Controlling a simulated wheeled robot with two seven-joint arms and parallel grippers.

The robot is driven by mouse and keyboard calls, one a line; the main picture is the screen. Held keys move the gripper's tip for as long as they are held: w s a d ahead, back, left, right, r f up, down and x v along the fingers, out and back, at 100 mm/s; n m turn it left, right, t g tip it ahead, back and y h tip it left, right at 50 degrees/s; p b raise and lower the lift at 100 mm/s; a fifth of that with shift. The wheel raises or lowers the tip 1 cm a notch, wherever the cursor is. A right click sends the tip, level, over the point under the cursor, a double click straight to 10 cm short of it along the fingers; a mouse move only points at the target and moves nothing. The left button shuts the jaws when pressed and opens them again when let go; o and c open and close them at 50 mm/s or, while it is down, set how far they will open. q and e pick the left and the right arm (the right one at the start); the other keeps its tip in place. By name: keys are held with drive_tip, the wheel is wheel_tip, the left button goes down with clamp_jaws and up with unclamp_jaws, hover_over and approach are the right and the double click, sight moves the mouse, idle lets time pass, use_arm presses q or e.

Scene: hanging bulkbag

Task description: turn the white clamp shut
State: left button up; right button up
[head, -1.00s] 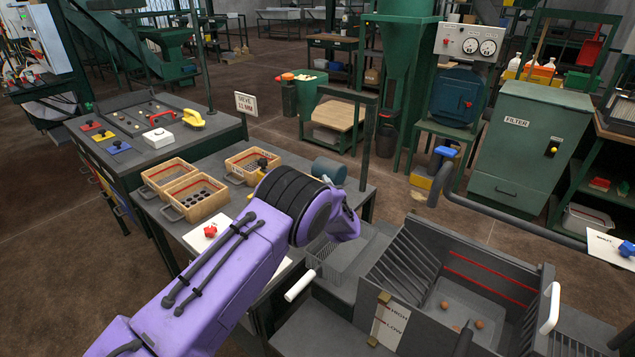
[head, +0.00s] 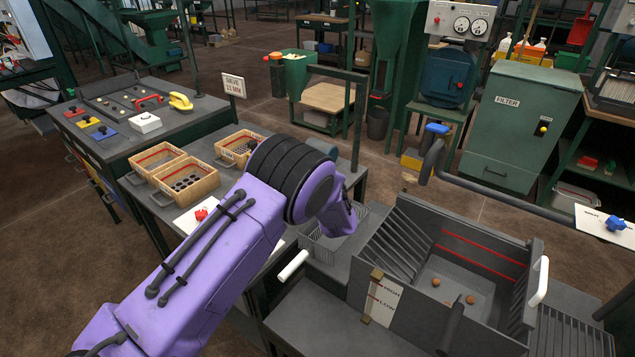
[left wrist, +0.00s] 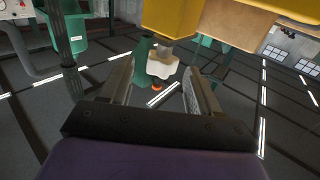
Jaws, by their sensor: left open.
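The white piece appears beyond the fingertips, and I see no contact. In the head view my purple left arm comes in from the lower left, and its fingers are hidden. My right gripper is not in view.
A slotted grey bin (head: 395,255) stands at the right with white handles (head: 293,265) beside it. Wooden boxes (head: 188,180) sit on the bench at left. A grey pipe (head: 505,198) crosses at right. The yellow body (left wrist: 185,18) and green posts are close in the wrist view.

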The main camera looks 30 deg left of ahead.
use_arm(q)
drive_tip(key=v, duration=0.5)
drive_tip(key=shift+s+d+b, duration=0.2)
drive_tip(key=shift+s+b, duration=0.05)
drive_tip(key=shift+b, duration=0.1)
drive_tip(key=shift+r, duration=0.1)
